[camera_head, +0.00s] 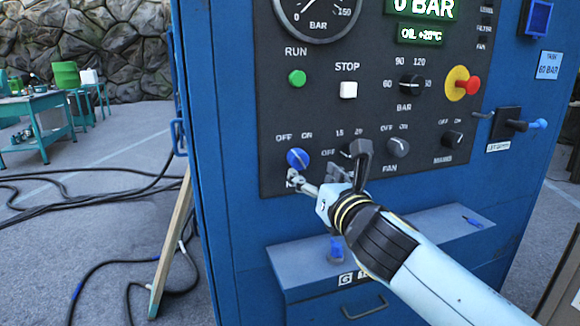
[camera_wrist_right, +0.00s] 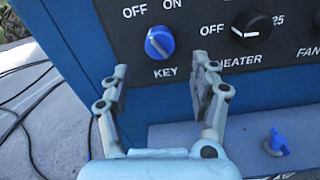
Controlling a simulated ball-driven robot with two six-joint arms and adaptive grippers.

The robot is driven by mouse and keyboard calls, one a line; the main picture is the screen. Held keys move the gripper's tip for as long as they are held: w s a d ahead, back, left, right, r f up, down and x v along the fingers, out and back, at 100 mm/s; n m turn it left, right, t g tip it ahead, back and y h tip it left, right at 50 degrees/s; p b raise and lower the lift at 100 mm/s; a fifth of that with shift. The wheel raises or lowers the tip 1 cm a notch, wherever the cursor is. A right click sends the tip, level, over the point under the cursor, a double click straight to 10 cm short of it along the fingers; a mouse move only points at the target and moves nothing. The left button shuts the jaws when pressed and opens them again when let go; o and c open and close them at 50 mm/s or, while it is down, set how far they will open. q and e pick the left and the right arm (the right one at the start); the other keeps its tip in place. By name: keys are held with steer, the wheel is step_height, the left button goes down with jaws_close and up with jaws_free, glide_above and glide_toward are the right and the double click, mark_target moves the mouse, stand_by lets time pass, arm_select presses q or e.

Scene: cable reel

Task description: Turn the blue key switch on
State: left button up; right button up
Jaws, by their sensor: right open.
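The blue key switch (camera_head: 298,158) is a round blue knob at the lower left of the dark control panel, under the labels OFF and ON. It also shows in the right wrist view (camera_wrist_right: 159,42), above the label KEY; its ridge appears to lean up and left, toward OFF. My right gripper (camera_head: 314,180) is just below and in front of the knob. In the right wrist view its two fingers (camera_wrist_right: 163,80) are spread apart with nothing between them, and the knob lies beyond the gap. I see no contact. My left gripper is not in view.
The black heater knob (camera_wrist_right: 251,28) sits close right of the key switch. A wooden plank (camera_head: 172,240) leans at the cabinet's left; black cables (camera_head: 85,205) lie on the floor.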

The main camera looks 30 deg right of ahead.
mark_target(300, 164)
steer(key=x, duration=0.7)
steer(key=shift+w, duration=0.2)
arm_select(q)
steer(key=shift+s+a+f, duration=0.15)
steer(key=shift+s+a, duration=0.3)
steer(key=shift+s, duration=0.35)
arm_select(e)
steer(key=c, duration=1.2)
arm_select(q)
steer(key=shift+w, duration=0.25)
